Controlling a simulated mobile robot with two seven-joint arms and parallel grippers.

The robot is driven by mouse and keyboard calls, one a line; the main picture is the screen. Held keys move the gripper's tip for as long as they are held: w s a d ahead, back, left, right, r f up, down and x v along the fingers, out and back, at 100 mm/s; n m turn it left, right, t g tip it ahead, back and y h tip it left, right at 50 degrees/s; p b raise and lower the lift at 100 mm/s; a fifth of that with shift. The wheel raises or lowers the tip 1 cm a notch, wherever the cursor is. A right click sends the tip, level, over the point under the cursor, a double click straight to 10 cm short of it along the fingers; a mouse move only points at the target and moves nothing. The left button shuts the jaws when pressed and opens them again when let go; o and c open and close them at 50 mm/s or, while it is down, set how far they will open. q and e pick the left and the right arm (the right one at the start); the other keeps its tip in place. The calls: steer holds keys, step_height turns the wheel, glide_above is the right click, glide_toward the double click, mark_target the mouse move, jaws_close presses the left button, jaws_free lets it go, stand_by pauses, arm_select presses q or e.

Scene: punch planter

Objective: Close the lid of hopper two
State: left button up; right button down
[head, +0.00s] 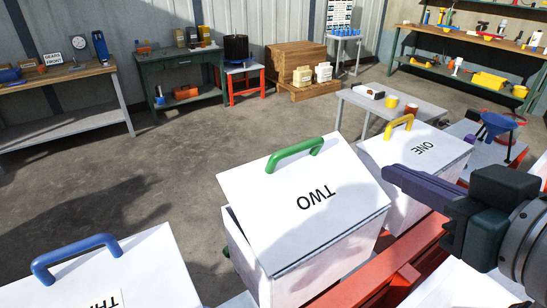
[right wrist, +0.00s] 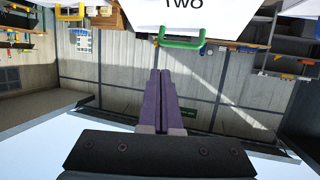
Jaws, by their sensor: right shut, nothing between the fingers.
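Hopper two (head: 325,268) is a white box at the centre front of the head view. Its white lid (head: 265,215), marked TWO, is tilted partly open, with a dark gap along its left side. A green handle (head: 295,153) stands on the lid's far edge. My right gripper (head: 392,176) has purple fingers, shut and empty, to the right of the lid and apart from it. In the right wrist view, the shut fingers (right wrist: 160,74) point toward the green handle (right wrist: 182,41) and lid (right wrist: 215,12), without touching. My left gripper is out of view.
Hopper one's lid (head: 440,155), with a yellow handle, lies right of hopper two, near my right gripper. Another white lid (head: 150,272) with a blue handle is at the front left. A red frame (head: 408,252) runs beside the hoppers. The floor beyond is clear.

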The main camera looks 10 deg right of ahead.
step_height(320, 180, down, 7)
steer(key=w+n+t+y+b, duration=0.2)
steer(key=t+y+b, duration=0.3)
steer(key=b, duration=0.6)
steer(key=r, duration=0.2)
glide_above(311, 192)
steer(key=s, duration=0.1)
steer(key=shift+s+d+f+n+y, duration=0.15)
steer(key=shift+d+n+y, duration=0.05)
steer(key=shift+n+y, duration=0.1)
arm_select(q)
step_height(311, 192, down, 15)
steer(key=shift+b, duration=0.45)
arm_select(e)
steer(key=shift+w+a+f, duration=0.2)
steer(key=shift+w+f, duration=0.2)
steer(key=shift+w, duration=0.2)
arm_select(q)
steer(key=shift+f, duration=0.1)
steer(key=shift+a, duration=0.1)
